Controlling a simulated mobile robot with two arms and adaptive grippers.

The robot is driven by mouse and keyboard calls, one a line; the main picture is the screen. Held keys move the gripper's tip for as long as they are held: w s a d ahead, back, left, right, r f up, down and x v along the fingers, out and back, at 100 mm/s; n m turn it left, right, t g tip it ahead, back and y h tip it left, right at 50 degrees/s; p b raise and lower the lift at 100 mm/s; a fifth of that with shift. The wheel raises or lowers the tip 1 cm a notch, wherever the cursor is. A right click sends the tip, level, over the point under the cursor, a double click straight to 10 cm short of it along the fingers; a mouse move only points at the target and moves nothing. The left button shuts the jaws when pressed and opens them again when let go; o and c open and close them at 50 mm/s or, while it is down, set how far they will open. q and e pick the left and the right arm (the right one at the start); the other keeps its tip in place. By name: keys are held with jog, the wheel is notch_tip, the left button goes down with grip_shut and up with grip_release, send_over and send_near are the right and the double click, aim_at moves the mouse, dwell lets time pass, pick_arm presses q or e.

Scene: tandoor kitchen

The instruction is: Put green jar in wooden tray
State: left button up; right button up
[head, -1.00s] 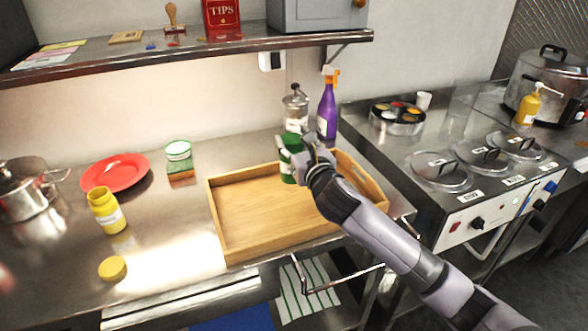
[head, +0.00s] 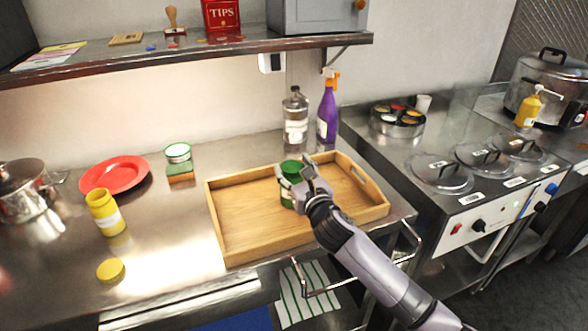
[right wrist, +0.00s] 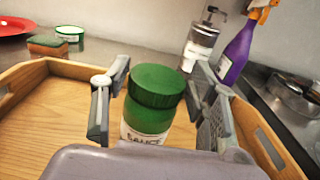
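The green jar (head: 287,187), with a green lid and a white label, is upright inside the wooden tray (head: 237,250), near the middle of its floor. My right gripper (head: 303,172) is at the jar's right side, low over the tray. In the right wrist view the jar (right wrist: 152,118) is between the two spread fingers of the gripper (right wrist: 160,100), with a visible gap on the right finger's side. The jar's base is hidden there by the gripper body. My left gripper is not in view.
A purple spray bottle (head: 327,112) and a clear pump bottle (head: 295,120) stand behind the tray. To its left are a sponge (head: 180,173) with a green-rimmed tub (head: 177,152), a red plate (head: 115,175), and a yellow jar (head: 104,212) with its lid (head: 110,270) apart.

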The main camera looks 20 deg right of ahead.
jog(key=shift+o, duration=1)
jog(key=s+b, duration=0.1)
jog(key=s, duration=1.1)
jog(key=shift+d, duration=0.2)
